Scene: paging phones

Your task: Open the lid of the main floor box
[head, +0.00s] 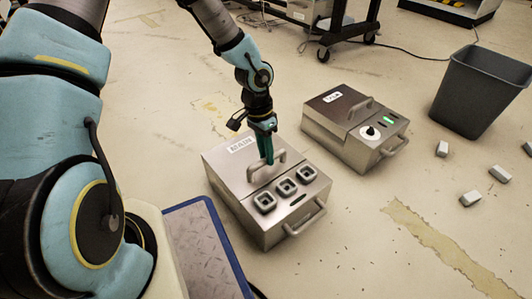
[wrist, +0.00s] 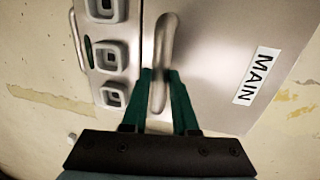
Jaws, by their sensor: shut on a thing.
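The main floor box (head: 235,199) is a metal box on the floor in the middle of the head view. Its lid (head: 229,164) lies flat and closed, with a MAIN label (wrist: 257,76) that reads clearly in the wrist view. A raised lid handle (wrist: 164,38) stands near the lid's edge. My gripper (head: 266,159) comes down from above with its green fingers on either side of this handle. In the wrist view my gripper (wrist: 159,80) is shut on the handle bar. The fingers hide part of the handle.
Three square sockets (head: 285,186) and a front handle (head: 306,219) are on the box's fixed part. A second metal box (head: 345,142) stands close to the right. A grey bin (head: 478,92) and several small blocks (head: 470,198) are farther right. A blue-edged platform (head: 205,255) is at lower left.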

